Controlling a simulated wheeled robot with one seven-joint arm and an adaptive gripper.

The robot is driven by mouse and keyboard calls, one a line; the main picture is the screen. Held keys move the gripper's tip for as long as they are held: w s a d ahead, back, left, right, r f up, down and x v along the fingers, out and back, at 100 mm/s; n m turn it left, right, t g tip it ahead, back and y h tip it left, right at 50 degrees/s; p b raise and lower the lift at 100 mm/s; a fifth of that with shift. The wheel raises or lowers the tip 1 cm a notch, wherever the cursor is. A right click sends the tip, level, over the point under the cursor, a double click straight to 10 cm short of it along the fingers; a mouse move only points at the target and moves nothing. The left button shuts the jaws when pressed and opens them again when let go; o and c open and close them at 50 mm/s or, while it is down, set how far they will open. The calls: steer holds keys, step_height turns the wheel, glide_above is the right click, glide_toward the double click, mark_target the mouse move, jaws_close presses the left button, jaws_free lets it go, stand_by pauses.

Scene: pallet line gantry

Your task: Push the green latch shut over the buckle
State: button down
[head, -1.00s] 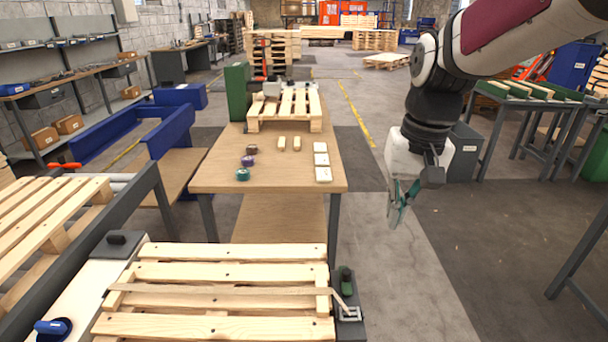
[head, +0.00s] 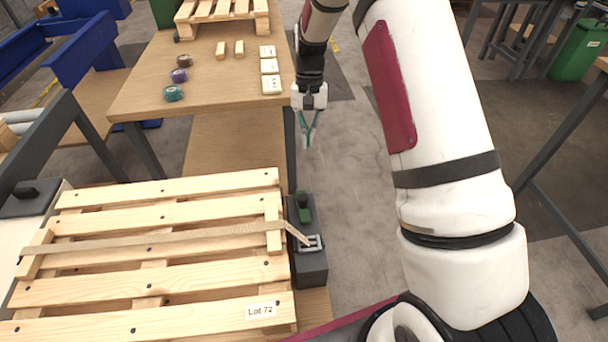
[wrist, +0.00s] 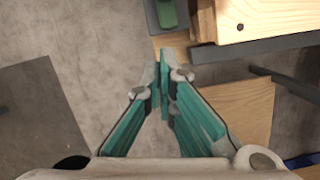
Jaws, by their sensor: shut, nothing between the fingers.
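The green latch (head: 304,208) sits on a dark block (head: 309,268) at the right edge of the near pallet (head: 150,270). The metal buckle (head: 312,243) lies on the same block, nearer to me than the latch, and is not covered by it. A beige strap (head: 170,241) runs across the pallet to the buckle. My gripper (head: 307,146) is shut and empty, beyond the latch and apart from it. In the wrist view its fingertips (wrist: 163,70) meet below the latch (wrist: 167,13), which is partly cut off at the top edge. The buckle is out of the wrist view.
A wooden table (head: 150,90) stands behind the pallet, with tape rolls (head: 173,93), small wood blocks (head: 239,48) and white boxes (head: 271,84). A label reading Lot 72 (head: 262,311) is on the pallet. Grey floor is free right of the dark block.

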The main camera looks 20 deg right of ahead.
mark_target(303, 202)
steer(key=shift+w+f, duration=0.4)
steer(key=shift+f, duration=0.2)
steer(key=x, duration=0.3)
steer(key=s+x, duration=0.1)
steer(key=x, duration=0.3)
steer(key=s+x, duration=0.1)
steer(key=x, duration=0.2)
steer(key=shift+s+a+b, duration=0.3)
steer(key=shift+a+b, duration=0.05)
steer(key=shift+a, duration=0.05)
steer(key=shift+s+a, duration=0.25)
steer(key=shift+s, duration=0.35)
steer(key=shift+s, duration=0.1)
